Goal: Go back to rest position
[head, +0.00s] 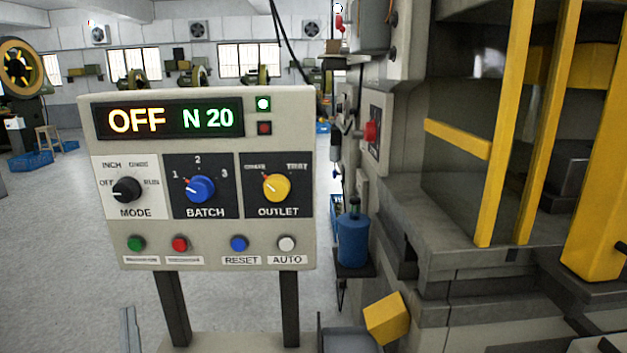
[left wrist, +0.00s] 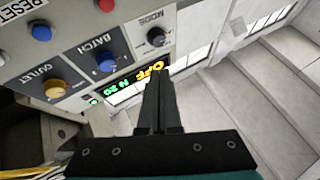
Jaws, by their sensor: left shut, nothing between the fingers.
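My left gripper (left wrist: 158,105) shows in the left wrist view with its two dark fingers together, shut and empty. In the head view only a thin grey piece (head: 129,329) shows at the bottom edge, which looks like its fingertips. It is in front of and below the control panel (head: 198,145), apart from it as far as I can tell. The panel display (head: 170,120) reads "OFF N 20". The mode knob (head: 126,190) is black, the batch knob (head: 200,188) blue and the outlet knob (head: 276,187) yellow. My right gripper is not in view.
A large press with yellow guard bars (head: 502,125) stands close on the right. A blue bottle (head: 353,238) stands on a small shelf beside the panel. A yellow block (head: 387,318) juts out below the press. Open grey floor (head: 60,270) lies to the left.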

